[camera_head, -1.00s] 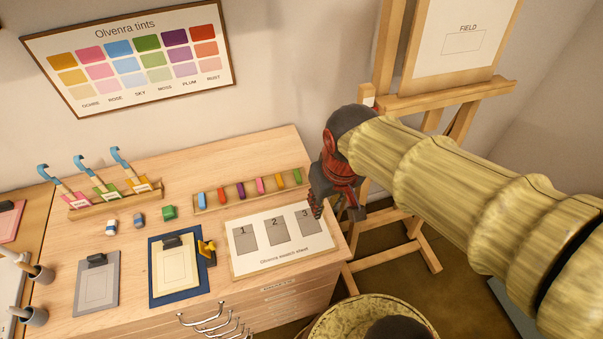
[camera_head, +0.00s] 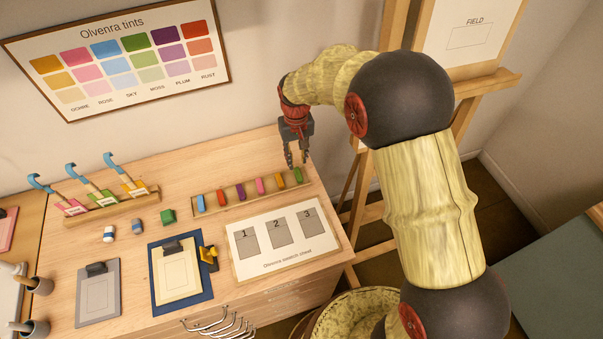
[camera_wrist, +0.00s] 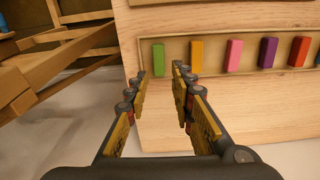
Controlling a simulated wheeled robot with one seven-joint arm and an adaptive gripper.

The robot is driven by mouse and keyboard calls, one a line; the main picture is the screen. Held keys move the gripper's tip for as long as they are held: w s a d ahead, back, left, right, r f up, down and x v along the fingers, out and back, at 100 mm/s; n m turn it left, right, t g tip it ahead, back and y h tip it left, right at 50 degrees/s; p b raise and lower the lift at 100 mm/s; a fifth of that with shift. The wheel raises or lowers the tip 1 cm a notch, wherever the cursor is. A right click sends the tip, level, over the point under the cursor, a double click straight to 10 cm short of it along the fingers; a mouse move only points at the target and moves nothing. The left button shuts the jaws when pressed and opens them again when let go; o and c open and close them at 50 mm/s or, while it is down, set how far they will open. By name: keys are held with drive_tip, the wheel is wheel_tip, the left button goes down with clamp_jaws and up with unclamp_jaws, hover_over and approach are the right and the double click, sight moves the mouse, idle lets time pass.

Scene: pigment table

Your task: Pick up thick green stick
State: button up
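The thick green stick (camera_head: 297,175) stands at the right end of a wooden tray (camera_head: 213,211) on the table. In the wrist view the green stick (camera_wrist: 158,57) is at the left end of the row, ahead of the fingers and apart from them. My gripper (camera_head: 296,158) is just behind the tray's right end in the head view, above the table. In the wrist view my gripper (camera_wrist: 160,75) has its two fingers spread with nothing between them, and the stick lies beyond the gap.
An ochre stick (camera_head: 281,180) is close beside the green one, then pink, purple, red and blue sticks. A swatch sheet (camera_head: 287,266) lies in front of the tray. An easel (camera_head: 487,87) stands at the right.

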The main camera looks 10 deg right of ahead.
sight(298, 173)
wheel_tip(298, 173, down, 7)
drive_tip(key=shift+s+d+f+b, duration=0.1)
drive_tip(key=shift+s+b, duration=0.05)
drive_tip(key=shift+b, duration=0.55)
drive_tip(key=shift+c, duration=0.6)
clamp_jaws()
